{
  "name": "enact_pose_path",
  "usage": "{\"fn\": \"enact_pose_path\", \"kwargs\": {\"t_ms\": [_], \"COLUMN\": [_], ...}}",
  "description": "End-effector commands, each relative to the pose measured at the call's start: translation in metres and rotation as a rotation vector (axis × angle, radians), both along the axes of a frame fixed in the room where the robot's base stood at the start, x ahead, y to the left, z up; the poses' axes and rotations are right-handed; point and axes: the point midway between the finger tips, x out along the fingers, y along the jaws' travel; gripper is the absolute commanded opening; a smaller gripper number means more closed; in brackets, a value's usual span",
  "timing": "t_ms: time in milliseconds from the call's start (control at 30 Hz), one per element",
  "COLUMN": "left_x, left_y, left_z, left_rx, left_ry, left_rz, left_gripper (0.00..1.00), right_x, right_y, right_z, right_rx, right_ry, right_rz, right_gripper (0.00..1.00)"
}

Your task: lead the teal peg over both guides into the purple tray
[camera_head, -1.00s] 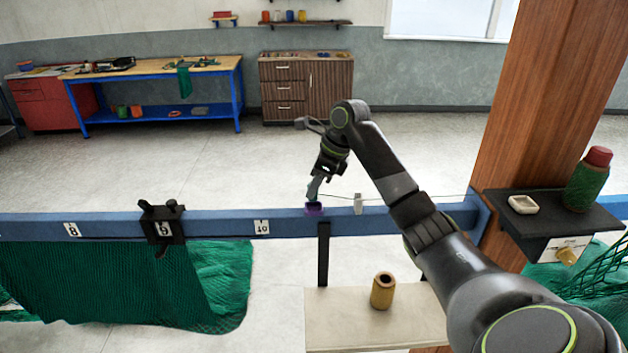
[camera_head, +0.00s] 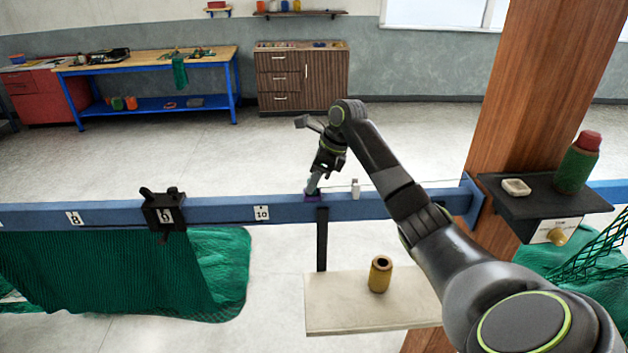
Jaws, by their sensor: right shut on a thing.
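My right gripper (camera_head: 318,174) is shut on the teal peg (camera_head: 313,184), above the blue rail. The peg's lower end is at the small purple tray (camera_head: 312,197) on the rail; I cannot tell whether it touches the bottom. A thin line runs from near the peg to the right, past a small pale guide (camera_head: 355,188) standing on the rail. A second guide cannot be made out clearly. My left gripper is not in view.
The blue rail (camera_head: 225,210) crosses the view, with a black clamp (camera_head: 164,210) and green netting (camera_head: 130,270) on the left. A wooden post (camera_head: 535,90) and black shelf (camera_head: 550,197) stand at the right.

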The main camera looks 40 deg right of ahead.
Motion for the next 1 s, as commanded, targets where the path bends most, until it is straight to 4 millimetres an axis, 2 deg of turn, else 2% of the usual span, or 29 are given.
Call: {"fn": "enact_pose_path", "kwargs": {"t_ms": [733,767,933,1000], "left_x": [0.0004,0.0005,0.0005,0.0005], "left_y": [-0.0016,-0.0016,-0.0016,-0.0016], "left_z": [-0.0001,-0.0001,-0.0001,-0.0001], "left_rx": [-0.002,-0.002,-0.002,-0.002], "left_ry": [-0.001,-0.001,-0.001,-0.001], "left_rz": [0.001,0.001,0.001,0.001], "left_gripper": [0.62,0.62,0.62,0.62], "right_x": [0.0001,0.0002,0.0001,0.0001], "right_y": [0.0001,0.0002,0.0001,0.0001], "right_z": [-0.0038,-0.0037,-0.0035,-0.0035], "right_rx": [0.000,0.001,0.000,0.000], "right_ry": [0.000,-0.001,0.000,0.000], "right_rz": [0.000,0.000,0.000,0.000], "right_gripper": [0.02,0.25,0.48,0.48]}}
